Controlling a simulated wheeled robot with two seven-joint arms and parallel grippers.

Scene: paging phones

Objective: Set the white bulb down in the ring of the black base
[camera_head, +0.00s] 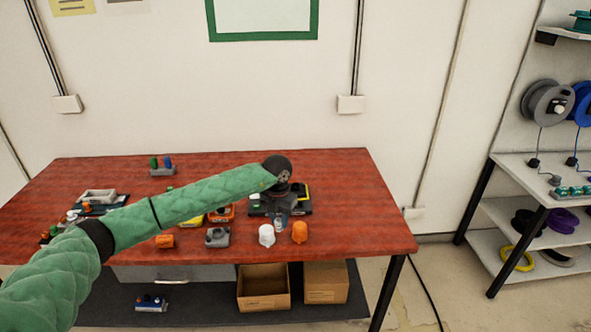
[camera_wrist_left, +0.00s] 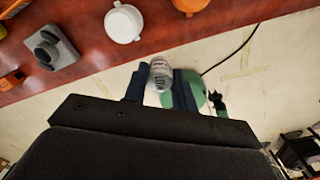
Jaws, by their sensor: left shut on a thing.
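My left gripper (camera_head: 280,221) reaches over the right part of the red table and points down. Its fingers (camera_wrist_left: 160,88) are shut on a small pale, rounded thing with grey marks, which looks like the white bulb (camera_wrist_left: 160,70); it also shows small in the head view (camera_head: 278,226). A low black unit (camera_head: 302,208), which may be the black base, lies behind the gripper and is partly hidden by it. I cannot make out its ring. My right gripper is not in view.
A white rounded cap (camera_head: 266,235) and an orange one (camera_head: 300,232) stand close to the gripper. A grey block (camera_head: 217,237) and an orange piece (camera_head: 165,241) lie to the left. The table's right end (camera_head: 365,210) is clear.

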